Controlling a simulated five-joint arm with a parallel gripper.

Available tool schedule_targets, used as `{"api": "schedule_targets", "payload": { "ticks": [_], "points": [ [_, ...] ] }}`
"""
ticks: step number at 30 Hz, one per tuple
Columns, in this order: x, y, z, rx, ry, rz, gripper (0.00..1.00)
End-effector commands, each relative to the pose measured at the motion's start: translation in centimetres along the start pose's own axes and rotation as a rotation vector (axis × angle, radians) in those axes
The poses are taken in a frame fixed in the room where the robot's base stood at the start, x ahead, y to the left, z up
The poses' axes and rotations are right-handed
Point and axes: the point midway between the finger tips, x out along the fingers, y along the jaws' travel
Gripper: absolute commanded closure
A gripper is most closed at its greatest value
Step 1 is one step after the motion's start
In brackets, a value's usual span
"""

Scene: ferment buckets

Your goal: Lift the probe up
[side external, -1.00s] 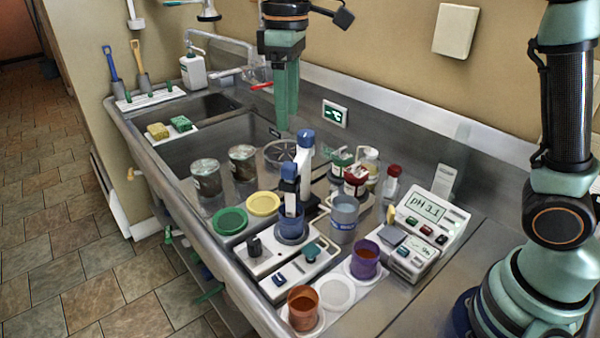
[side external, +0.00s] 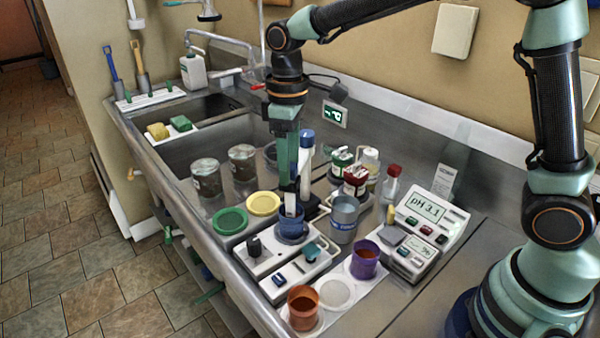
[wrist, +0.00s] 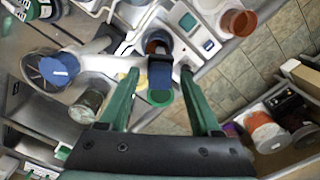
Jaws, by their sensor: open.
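The probe (side external: 291,201) stands upright in the blue cup (side external: 292,223) on a white stirrer unit. In the side view its white lower part shows, and my gripper hides its dark top. My gripper (side external: 291,186) is lowered over this top and points down. In the wrist view the probe's dark blue top (wrist: 160,78) lies between the two green fingers of my gripper (wrist: 160,70). The fingers are open, one on each side, with a visible gap between each finger and the probe.
A taller white bottle-like item with a blue cap (side external: 307,140) stands close behind my gripper. A grey canister (side external: 344,219) stands just right of the blue cup. A yellow lid (side external: 263,203) and green lid (side external: 230,221) lie left. The pH meter (side external: 425,215) is farther right.

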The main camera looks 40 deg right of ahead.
Motion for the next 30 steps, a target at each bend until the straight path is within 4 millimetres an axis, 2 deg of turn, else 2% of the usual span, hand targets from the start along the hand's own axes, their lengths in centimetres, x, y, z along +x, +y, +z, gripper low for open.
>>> {"api": "schedule_targets", "payload": {
  "ticks": [1, 5, 6, 30],
  "points": [
    [-0.01, 0.00, 0.00, 0.000, 0.000, 0.000, 0.43],
    [-0.03, 0.00, 0.01, 0.000, 0.000, 0.000, 0.92],
    [-0.03, 0.00, 0.01, 0.000, 0.000, 0.000, 1.00],
    [-0.07, 0.00, 0.00, 0.000, 0.000, 0.000, 1.00]
  ]
}}
